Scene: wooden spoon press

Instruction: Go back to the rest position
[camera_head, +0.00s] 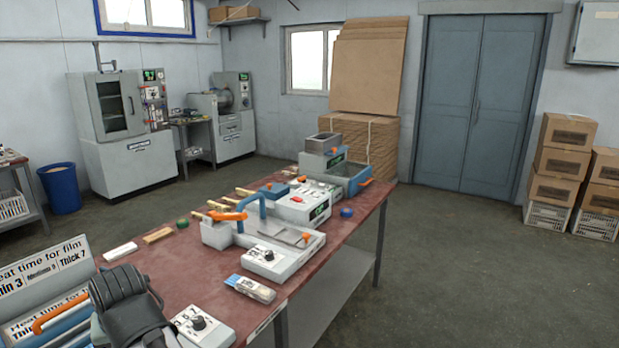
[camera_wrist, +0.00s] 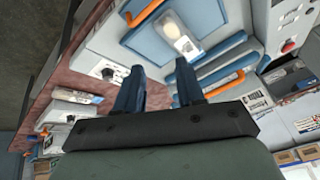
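My gripper (camera_wrist: 160,70) shows in the wrist view with its two dark blue fingers spread apart and nothing held between them. In the head view my dark wrist is at the lower left, over the near end of the red workbench (camera_head: 190,272), and it hides the fingertips. Beyond the fingers in the wrist view is a light-coloured machine with a blue-framed plate (camera_wrist: 205,20) and orange handles. A clear packet with a pale round thing inside (camera_wrist: 178,32) lies on that plate, apart from the fingers.
A sign about film heat times (camera_head: 50,268) stands at the left. A press with a blue arch and orange handle (camera_head: 265,255) stands mid-bench, with more machines behind. The floor (camera_head: 470,270) to the right is clear.

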